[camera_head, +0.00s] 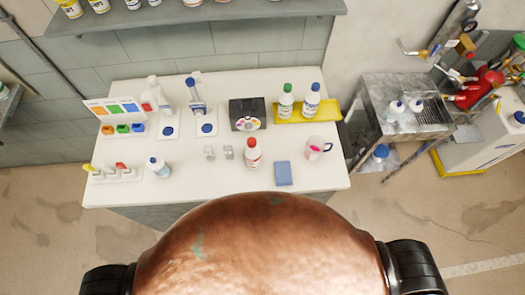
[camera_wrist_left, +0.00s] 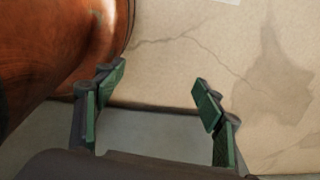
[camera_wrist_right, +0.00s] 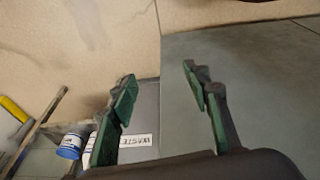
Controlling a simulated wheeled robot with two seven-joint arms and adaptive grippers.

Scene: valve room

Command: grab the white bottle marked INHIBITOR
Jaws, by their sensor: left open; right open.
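I cannot read the word INHIBITOR on any bottle. A green-capped bottle (camera_head: 286,103) and a blue-capped bottle (camera_head: 311,101) stand in a yellow tray (camera_head: 297,120) at the back right. My left gripper (camera_wrist_left: 161,86) is open and empty above the floor. My right gripper (camera_wrist_right: 158,86) is open and empty. Neither shows in the head view.
A shelf (camera_head: 200,15) hangs above. A metal cart (camera_head: 378,90) stands right. The right wrist view shows a WASTE label (camera_wrist_right: 136,147) and a blue-lidded container (camera_wrist_right: 71,146).

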